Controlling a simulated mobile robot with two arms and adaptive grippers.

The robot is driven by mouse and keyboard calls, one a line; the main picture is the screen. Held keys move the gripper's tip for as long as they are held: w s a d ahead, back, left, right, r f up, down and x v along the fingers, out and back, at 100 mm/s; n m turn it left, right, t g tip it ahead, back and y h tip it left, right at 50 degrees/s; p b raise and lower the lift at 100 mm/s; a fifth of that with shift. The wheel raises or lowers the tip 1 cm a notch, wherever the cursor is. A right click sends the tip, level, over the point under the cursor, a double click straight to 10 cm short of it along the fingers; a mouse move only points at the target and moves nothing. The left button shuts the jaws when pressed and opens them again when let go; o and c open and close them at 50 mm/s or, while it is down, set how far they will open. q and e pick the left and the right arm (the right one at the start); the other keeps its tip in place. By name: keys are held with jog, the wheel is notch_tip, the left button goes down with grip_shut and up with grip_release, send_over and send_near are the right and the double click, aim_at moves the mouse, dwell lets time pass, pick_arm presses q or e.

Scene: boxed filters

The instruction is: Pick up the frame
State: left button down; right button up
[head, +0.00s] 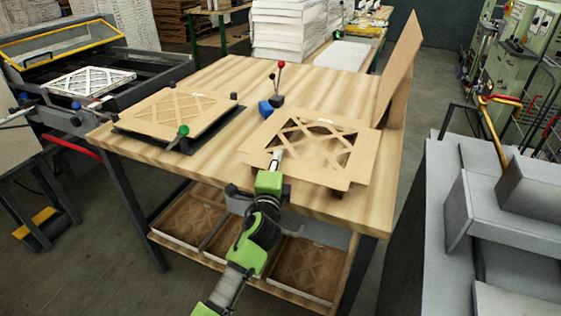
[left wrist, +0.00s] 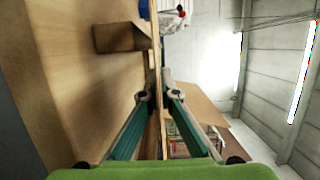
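A tan cardboard frame (head: 352,165) with lattice openings lies at the front right of the wooden table, near its front edge. My left gripper (head: 276,156) is at the frame's left front part. In the left wrist view, the two fingers of my left gripper (left wrist: 158,97) stand on either side of a thin tan edge (left wrist: 155,128), apparently the frame's. A gap seems to show beside that edge, so the fingers look open around it. The fingertips' contact is too small to tell. My right gripper is in neither view.
Another lattice frame (head: 155,112) lies on a dark fixture at the table's left. A ball-topped lever (head: 280,80) stands behind the frame. A tan panel (head: 398,70) rises at the right edge. Bare wooden tabletop (head: 225,85) shows between. Grey boxes (head: 475,215) stand right.

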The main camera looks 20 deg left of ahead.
pick_arm(q)
jog(key=s+r, duration=0.1)
jog(key=r, duration=0.1)
jog(key=s+d+r, duration=0.1)
jog(key=s+r, duration=0.1)
jog(key=r, duration=0.1)
jog(key=s+d+r, duration=0.1)
jog(key=s+r, duration=0.1)
jog(key=shift+r, duration=0.35)
jog(key=s+d+r, duration=0.3)
jog(key=s, duration=0.5)
jog(key=s+d+f+m+h, duration=0.2)
jog(key=s+f+h, duration=0.2)
jog(key=s+f, duration=0.5)
jog(key=shift+s+d+m+t+b, duration=0.2)
jog(key=shift+s+m+t+b, duration=0.15)
jog(key=shift+s, duration=0.55)
jog(key=w+a+r+n+y, duration=0.2)
jog(key=w+r+n+y, duration=0.1)
jog(key=w+r, duration=0.6)
jog(key=shift+w+a+r+y, duration=0.2)
jog(key=shift+w+y, duration=0.3)
jog(key=shift+w, duration=0.4)
